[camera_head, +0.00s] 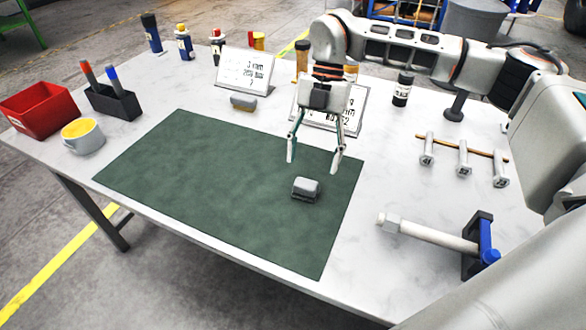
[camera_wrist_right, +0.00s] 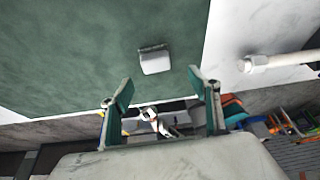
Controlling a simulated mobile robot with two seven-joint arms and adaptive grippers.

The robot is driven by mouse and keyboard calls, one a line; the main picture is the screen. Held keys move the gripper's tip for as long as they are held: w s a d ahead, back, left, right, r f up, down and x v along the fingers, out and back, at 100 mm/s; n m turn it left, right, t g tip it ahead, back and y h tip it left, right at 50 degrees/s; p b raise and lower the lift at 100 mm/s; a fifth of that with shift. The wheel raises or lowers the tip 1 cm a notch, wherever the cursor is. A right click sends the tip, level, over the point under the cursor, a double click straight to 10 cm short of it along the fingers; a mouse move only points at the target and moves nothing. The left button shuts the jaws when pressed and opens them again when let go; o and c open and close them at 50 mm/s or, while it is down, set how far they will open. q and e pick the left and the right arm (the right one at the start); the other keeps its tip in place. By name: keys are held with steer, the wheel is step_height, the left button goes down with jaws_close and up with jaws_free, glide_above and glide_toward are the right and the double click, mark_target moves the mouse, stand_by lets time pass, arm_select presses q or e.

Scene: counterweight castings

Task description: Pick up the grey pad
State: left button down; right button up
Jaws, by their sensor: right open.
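A small grey pad (camera_head: 306,187) with a darker lower edge lies on the dark green mat (camera_head: 220,170), towards the mat's right side. It also shows in the right wrist view (camera_wrist_right: 155,62), ahead of the fingers. My right gripper (camera_head: 314,164) is open and empty, with its fingers pointing down. In the head view its tips appear just above and behind the pad, apart from it. In the right wrist view both fingers (camera_wrist_right: 160,84) are spread, with nothing between them. My left gripper is not in view.
A second grey block with a tan underside (camera_head: 243,102) lies behind the mat. Two white sign stands (camera_head: 245,71) and several bottles are at the back. A red bin (camera_head: 40,112), pen holder (camera_head: 113,104) and mug (camera_head: 82,136) stand left. A roller-like tool (camera_head: 430,233) lies right.

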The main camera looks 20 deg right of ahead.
mark_target(306, 182)
steer(key=x, duration=0.2)
steer(key=shift+a+f, duration=0.15)
steer(key=shift+f, duration=0.2)
steer(key=shift+w+x, duration=0.15)
steer(key=shift+x, duration=1.1)
steer(key=shift+w+x, duration=0.2)
steer(key=shift+x, duration=1)
steer(key=shift+f, duration=0.1)
steer(key=c, duration=1.2)
